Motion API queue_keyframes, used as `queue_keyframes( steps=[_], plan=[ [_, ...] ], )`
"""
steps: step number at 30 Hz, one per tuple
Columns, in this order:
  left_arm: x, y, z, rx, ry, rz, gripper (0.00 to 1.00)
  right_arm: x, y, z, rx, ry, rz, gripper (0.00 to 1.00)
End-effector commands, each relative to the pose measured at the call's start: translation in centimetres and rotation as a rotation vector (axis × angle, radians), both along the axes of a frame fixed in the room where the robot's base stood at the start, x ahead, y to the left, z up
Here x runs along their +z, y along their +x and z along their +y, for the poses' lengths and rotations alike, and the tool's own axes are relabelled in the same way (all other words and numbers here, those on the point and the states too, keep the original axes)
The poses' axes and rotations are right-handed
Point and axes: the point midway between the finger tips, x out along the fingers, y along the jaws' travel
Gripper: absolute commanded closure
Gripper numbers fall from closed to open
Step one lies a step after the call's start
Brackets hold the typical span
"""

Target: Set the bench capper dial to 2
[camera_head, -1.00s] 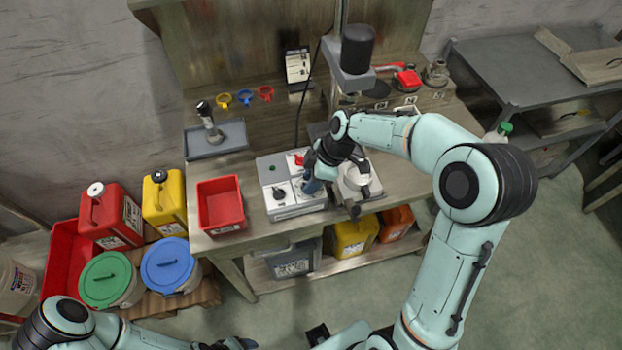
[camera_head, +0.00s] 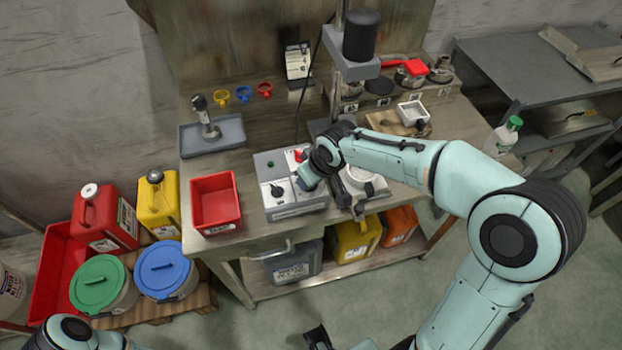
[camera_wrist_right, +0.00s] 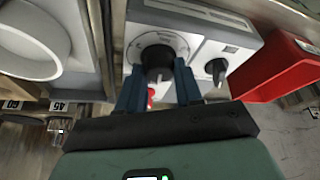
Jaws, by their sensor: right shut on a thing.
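The control box (camera_head: 296,210) with the dials stands on the workbench in the head view. My right gripper (camera_head: 306,183) reaches down onto its right half and hides that dial there. In the right wrist view, the black dial knob (camera_wrist_right: 157,58) sits in a round scale on the pale panel. The blue fingers of my right gripper (camera_wrist_right: 158,80) are on either side of the knob, shut on it. The scale marks are too small to read. A second black knob (camera_wrist_right: 216,68) is beside it, free.
A red bin (camera_head: 216,228) stands left of the box. A white round-topped device (camera_head: 362,184) is close on its right, and the press column (camera_head: 338,100) rises behind. A grey tray (camera_head: 228,136) holds an upright tool. The floor in front is clear.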

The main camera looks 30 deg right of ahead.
Motion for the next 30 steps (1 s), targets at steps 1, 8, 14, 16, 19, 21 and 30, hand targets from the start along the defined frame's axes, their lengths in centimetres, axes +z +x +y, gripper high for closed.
queue_keyframes(
  steps=[1,8,14,16,19,21,30],
  plan=[
    [-0.8,-0.3,0.0,0.000,0.000,0.003,0.32,-0.2,0.0,0.1,-0.039,-0.002,-0.006,0.95],
    [-3.1,-1.0,0.0,0.000,0.000,0.012,0.32,-0.2,0.1,0.2,-0.260,0.001,-0.006,0.96],
    [-4.9,-1.0,0.0,0.002,0.001,0.005,0.32,-0.2,0.1,0.3,-0.451,0.000,-0.005,0.96],
    [-5.3,-0.8,0.0,0.004,0.002,-0.004,0.32,-0.2,0.1,0.3,-0.518,0.000,-0.006,0.96],
    [-5.8,-0.5,0.0,0.007,0.004,-0.014,0.32,-0.2,0.2,0.4,-0.614,0.001,-0.004,0.96],
    [-6.1,-0.4,0.1,0.009,0.006,-0.021,0.32,-0.1,0.2,0.4,-0.679,0.001,-0.004,0.96],
    [-6.8,0.0,0.0,0.011,0.008,-0.035,0.32,0.0,0.2,0.5,-0.927,0.002,-0.002,0.95]
  ],
)
